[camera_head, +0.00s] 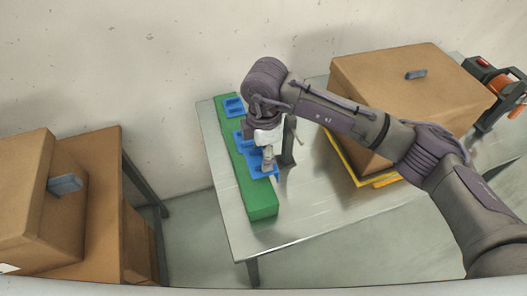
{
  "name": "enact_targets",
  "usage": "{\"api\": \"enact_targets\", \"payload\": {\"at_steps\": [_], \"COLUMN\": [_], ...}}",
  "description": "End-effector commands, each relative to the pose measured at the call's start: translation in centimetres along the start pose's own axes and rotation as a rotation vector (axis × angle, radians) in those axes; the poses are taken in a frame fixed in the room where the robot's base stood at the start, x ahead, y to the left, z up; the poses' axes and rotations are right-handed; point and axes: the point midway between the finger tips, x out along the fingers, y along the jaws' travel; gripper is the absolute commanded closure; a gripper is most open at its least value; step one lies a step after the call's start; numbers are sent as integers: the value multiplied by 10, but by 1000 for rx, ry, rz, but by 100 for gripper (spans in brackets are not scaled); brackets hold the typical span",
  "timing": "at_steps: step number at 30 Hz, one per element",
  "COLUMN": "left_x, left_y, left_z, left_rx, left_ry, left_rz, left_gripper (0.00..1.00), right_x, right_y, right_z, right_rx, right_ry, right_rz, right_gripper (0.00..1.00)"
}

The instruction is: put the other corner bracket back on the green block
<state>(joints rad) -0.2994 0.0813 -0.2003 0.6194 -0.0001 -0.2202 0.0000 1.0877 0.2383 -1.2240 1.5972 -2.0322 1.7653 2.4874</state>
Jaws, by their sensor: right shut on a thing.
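The green block (262,204) is a long bar lying along the left part of the metal table. Blue corner brackets sit on its top: one at the far end (234,106), and more blue (241,144) around its middle, partly hidden by my wrist. My right gripper (268,166) reaches down over the block and is shut on a blue bracket (262,172) at the block's top. I cannot tell whether this bracket is seated or just above the surface. My left gripper is not in view.
A large cardboard box (390,85) stands on a yellow pallet or tray (382,181) at the table's right. An orange and black tool (510,93) lies at the far right. The metal table (318,205) is bare in front. More cardboard boxes (85,200) stand at the left, apart from the table.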

Motion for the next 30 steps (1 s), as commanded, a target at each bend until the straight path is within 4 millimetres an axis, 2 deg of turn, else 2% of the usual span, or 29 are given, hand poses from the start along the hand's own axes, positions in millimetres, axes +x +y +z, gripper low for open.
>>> {"api": "enact_targets", "payload": {"at_steps": [24, 30], "left_x": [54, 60], "left_y": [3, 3], "left_z": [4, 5], "left_rx": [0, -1], "left_ry": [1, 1], "left_rz": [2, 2], "left_gripper": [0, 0], "right_x": [78, 87], "right_y": [0, 0], "right_z": [2, 2], "right_rx": [-3, -3], "right_ry": [0, 0], "right_rz": [-1, 0], "right_gripper": [78, 78]}}
